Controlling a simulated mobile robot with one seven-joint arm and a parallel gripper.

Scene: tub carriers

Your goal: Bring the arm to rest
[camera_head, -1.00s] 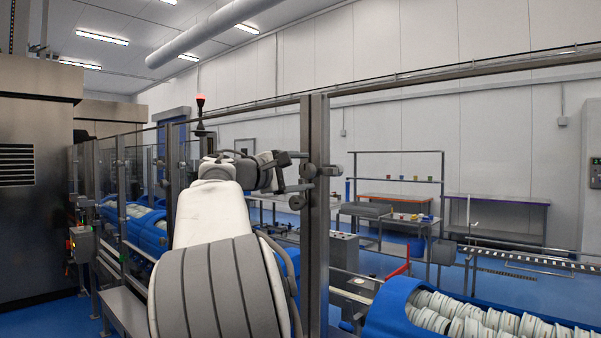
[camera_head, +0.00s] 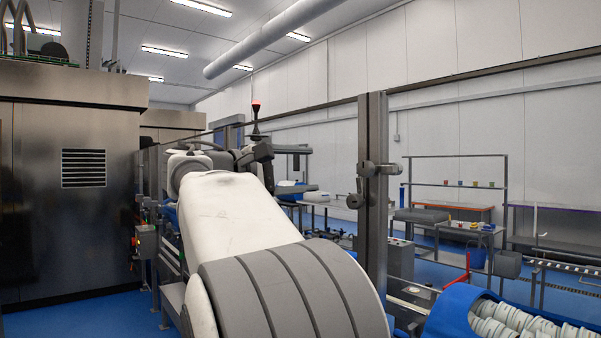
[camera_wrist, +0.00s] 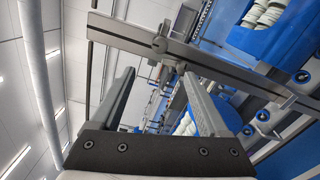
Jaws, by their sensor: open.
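My arm stretches forward in the head view, with my gripper (camera_head: 312,168) at its far end, raised to the left of a grey upright post (camera_head: 373,200). In the wrist view my gripper (camera_wrist: 160,92) shows two grey fingers spread well apart with nothing between them. The wrist picture is tilted on its side. Beyond the fingers it shows the grey post (camera_wrist: 222,66) with its clamp. I cannot tell how near the fingers are to the post.
A blue carrier (camera_head: 452,308) full of white tubs stands at the lower right. A steel cabinet (camera_head: 65,200) stands at the left. Workbenches (camera_head: 465,228) and a conveyor (camera_head: 560,262) stand further back. Blue floor (camera_head: 90,318) shows clear at the lower left.

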